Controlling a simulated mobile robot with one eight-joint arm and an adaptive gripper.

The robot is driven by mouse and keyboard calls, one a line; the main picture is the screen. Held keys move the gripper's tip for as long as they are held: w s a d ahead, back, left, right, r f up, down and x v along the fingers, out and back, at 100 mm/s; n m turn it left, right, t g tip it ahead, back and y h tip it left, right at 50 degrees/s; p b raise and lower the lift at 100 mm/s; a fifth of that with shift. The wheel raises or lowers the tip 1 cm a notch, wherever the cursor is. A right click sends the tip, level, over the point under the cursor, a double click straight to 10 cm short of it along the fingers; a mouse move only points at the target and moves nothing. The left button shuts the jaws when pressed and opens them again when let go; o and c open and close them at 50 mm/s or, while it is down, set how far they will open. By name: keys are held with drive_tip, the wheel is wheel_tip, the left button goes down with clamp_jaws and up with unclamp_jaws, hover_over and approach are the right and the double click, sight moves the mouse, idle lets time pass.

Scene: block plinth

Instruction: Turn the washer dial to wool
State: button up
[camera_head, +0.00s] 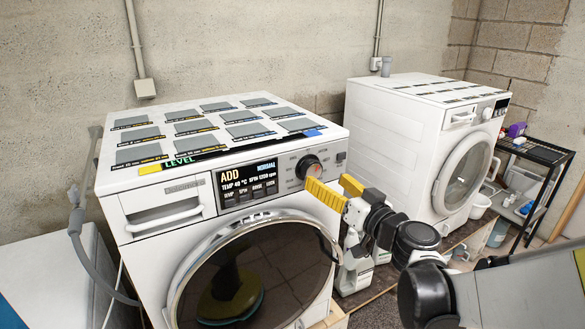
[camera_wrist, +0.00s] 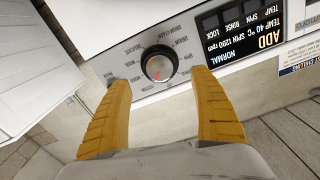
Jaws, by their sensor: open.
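The washer dial (camera_head: 308,166) is a round black knob with a silver face and a red mark, on the front panel of the near white washer (camera_head: 150,200).
A round glass door (camera_head: 255,275) sits below the panel. A second white washer (camera_head: 425,140) stands to the right, with a black wire rack (camera_head: 535,150) beyond it. Labelled grey pads (camera_head: 200,125) cover the near washer's top. Bottles (camera_head: 355,272) stand between the washers.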

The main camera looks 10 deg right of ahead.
sight(315, 171)
drive_tip(key=b+x, duration=0.1)
drive_tip(key=x, duration=0.6)
drive_tip(key=shift+c, duration=0.2)
drive_tip(key=c, duration=1.1)
